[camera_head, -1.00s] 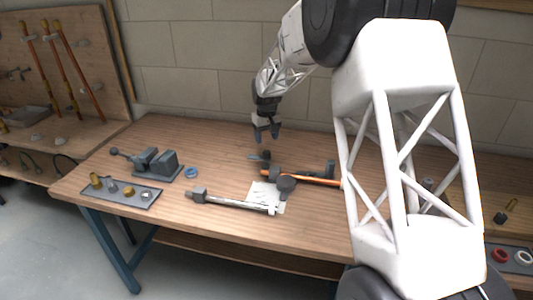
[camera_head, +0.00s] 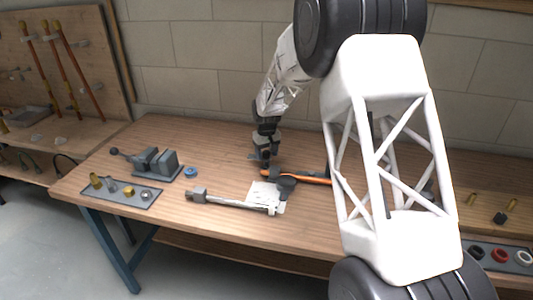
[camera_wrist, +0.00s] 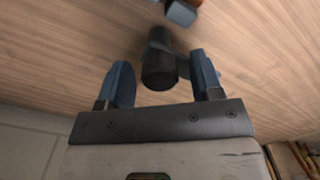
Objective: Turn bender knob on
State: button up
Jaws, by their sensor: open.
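My gripper (camera_head: 264,152) is open and points down over the back middle of the wooden workbench. In the wrist view, my gripper's (camera_wrist: 161,60) two blue-grey fingers stand apart on either side of a dark round knob (camera_wrist: 158,70). The knob lies between the fingertips, and I see no clear contact with either finger. In the head view the gripper mostly hides the knob. The rest of the bender, with an orange pipe (camera_head: 312,180) and a dark round part (camera_head: 286,184), lies just in front of the gripper.
A pale bar tool (camera_head: 232,202) and a white paper sheet (camera_head: 262,190) lie in front.

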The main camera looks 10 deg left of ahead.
jog(key=shift+c, duration=0.2)
grip_shut()
